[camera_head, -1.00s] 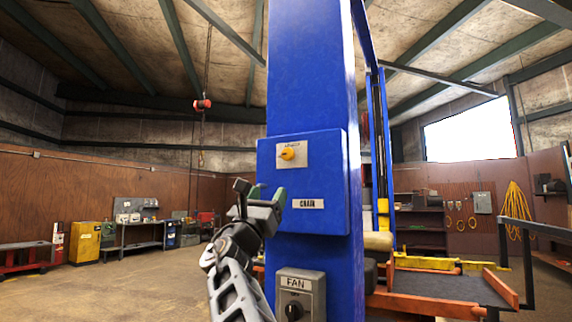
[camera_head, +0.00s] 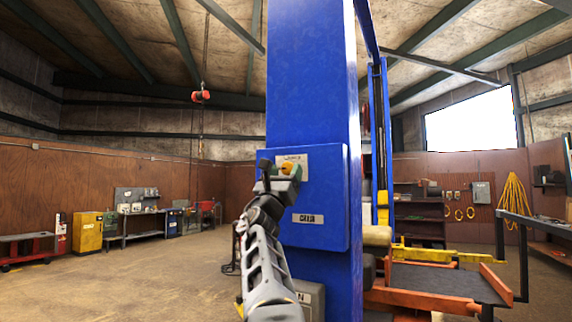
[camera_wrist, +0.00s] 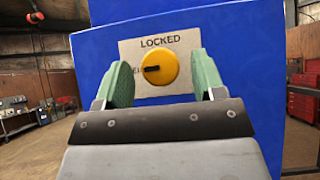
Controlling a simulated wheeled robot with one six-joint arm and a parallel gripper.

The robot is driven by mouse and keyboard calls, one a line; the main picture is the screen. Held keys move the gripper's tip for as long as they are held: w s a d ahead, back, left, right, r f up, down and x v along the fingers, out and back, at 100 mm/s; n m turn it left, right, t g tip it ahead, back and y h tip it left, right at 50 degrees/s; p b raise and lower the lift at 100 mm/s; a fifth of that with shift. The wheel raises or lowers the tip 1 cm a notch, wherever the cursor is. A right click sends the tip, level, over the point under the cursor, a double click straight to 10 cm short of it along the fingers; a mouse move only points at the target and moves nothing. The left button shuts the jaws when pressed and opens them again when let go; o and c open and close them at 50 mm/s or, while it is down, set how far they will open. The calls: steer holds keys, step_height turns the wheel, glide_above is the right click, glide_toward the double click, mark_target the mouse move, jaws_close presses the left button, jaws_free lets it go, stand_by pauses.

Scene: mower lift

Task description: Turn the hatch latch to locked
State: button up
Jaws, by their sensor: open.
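The hatch latch is a round yellow knob (camera_wrist: 155,68) on a pale plate (camera_wrist: 185,42) fixed to a blue box (camera_head: 325,200). In the wrist view the plate reads LOCKED above the knob. The knob's black mark points left, toward a second label partly hidden by a finger. My gripper (camera_wrist: 162,75) is open, with one green finger left of the knob and one right. No closing on the knob shows, and I cannot tell whether the fingers touch it. In the head view my gripper (camera_head: 280,170) covers part of the plate and knob.
The box sits on a blue column (camera_head: 312,70). A grey FAN switch box (camera_head: 312,298) below is mostly hidden by my arm. An orange and black lift platform (camera_head: 440,284) is at right. Open floor (camera_head: 150,275) lies at left.

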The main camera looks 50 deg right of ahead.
steer(key=shift+d+r, duration=0.2)
steer(key=c, duration=0.9)
steer(key=shift+w+m+g, duration=0.1)
steer(key=shift+m+g, duration=0.3)
steer(key=shift+m, duration=0.1)
steer(key=m+g+p, duration=0.1)
steer(key=m+g, duration=0.2)
steer(key=m+g+p, duration=0.1)
steer(key=m+g, duration=0.2)
steer(key=m+g+p, duration=0.1)
steer(key=m+g, duration=0.2)
steer(key=m, duration=0.1)
steer(key=shift+w+a+r, duration=0.1)
steer(key=shift+w+r, duration=0.1)
steer(key=shift+r, duration=0.05)
steer(key=shift+f+m+g+y+p, duration=0.1)
steer(key=shift+m+g+y+p, duration=0.55)
steer(key=shift+m+g, duration=0.8)
steer(key=shift+f+m+g+y+p, duration=0.1)
steer(key=shift+m+g+y+p, duration=0.3)
steer(key=shift+m+g+y, duration=0.95)
steer(key=shift+m+h, duration=0.3)
steer(key=shift+m, duration=0.5)
